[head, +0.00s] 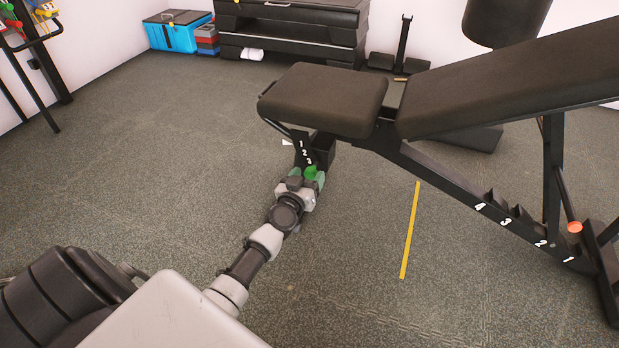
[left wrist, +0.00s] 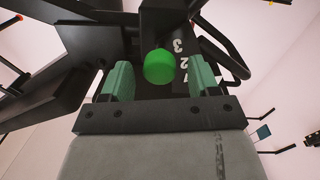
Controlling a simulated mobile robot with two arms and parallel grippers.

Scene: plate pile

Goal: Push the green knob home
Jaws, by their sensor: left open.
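The green knob (left wrist: 160,66) sits on the black numbered post under the bench seat, and it shows bright green in the left wrist view. In the head view the knob (head: 311,172) is partly hidden by my gripper. My left gripper (left wrist: 160,84) is open, with one green-tipped finger on each side of the knob in the picture. In the head view the left gripper (head: 307,178) is right at the post. I cannot tell whether the fingers touch the knob. My right gripper is not in view.
The black bench seat (head: 326,98) overhangs the post, and the long backrest (head: 510,80) rises to the right. An orange knob (head: 574,227) sits on the numbered rear frame. A yellow strip (head: 409,232) lies on the floor.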

